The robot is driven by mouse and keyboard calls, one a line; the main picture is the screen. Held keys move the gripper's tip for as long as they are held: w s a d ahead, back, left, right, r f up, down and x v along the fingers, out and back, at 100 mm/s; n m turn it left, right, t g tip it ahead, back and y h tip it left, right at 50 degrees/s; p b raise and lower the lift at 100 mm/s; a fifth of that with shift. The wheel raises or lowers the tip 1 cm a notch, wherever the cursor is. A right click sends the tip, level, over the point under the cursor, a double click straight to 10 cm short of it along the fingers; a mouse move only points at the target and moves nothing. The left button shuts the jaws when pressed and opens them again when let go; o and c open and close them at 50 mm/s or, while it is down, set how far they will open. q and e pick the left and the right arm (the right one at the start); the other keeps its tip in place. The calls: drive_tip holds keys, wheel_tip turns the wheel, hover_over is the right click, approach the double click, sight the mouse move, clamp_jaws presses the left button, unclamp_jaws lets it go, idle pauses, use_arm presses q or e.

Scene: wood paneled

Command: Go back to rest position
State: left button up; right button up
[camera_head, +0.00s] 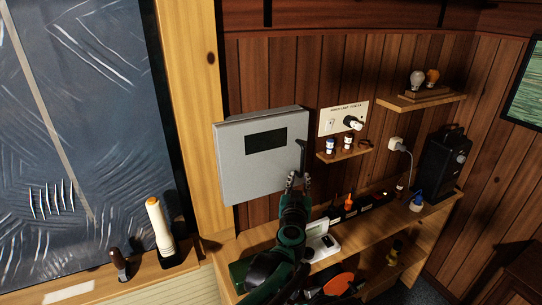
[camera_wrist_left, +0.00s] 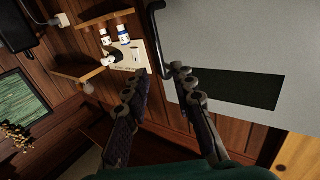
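My left gripper (camera_head: 298,182) is raised in front of the wood-paneled wall, just below the black handle (camera_head: 302,158) of a grey wall cabinet (camera_head: 228,165). In the left wrist view the two fingers of the left gripper (camera_wrist_left: 155,80) are spread apart with nothing held between them. The handle (camera_wrist_left: 154,38) lies just beyond the fingertips, its lower end close to the right-hand finger; I cannot tell whether they touch. The cabinet (camera_wrist_left: 225,45) with its dark window looks shut. My right gripper is not in view.
A small wall shelf (camera_head: 345,154) with two bottles sits right of the handle, under a switch panel (camera_head: 335,121). Below, a wooden workbench (camera_head: 375,216) carries several small items and a black machine (camera_head: 445,165). A white-bodied flashlight (camera_head: 160,228) stands on the left ledge.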

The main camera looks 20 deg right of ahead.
use_arm(q)
drive_tip(key=s+a+m+g+h+b, duration=0.15)
drive_tip(key=s+a, duration=0.25)
drive_tip(key=a, duration=0.4)
drive_tip(key=s+a+g+b, duration=0.1)
drive_tip(key=s+a+b, duration=0.2)
drive_tip(key=a, duration=0.5)
drive_tip(key=s+a+f+n+g+y+b, duration=0.2)
drive_tip(key=s+a+f+n+g+y, duration=0.1)
drive_tip(key=s+a+f, duration=0.8)
drive_tip(key=s+a+f+n+g+y+b, duration=0.2)
drive_tip(key=s+a+f+y, duration=0.4)
drive_tip(key=s+a+f, duration=0.5)
drive_tip(key=a+f+n+g, duration=0.1)
drive_tip(key=a, duration=0.5)
drive_tip(key=shift+s+a+g, duration=0.3)
drive_tip(key=shift+s+g, duration=0.05)
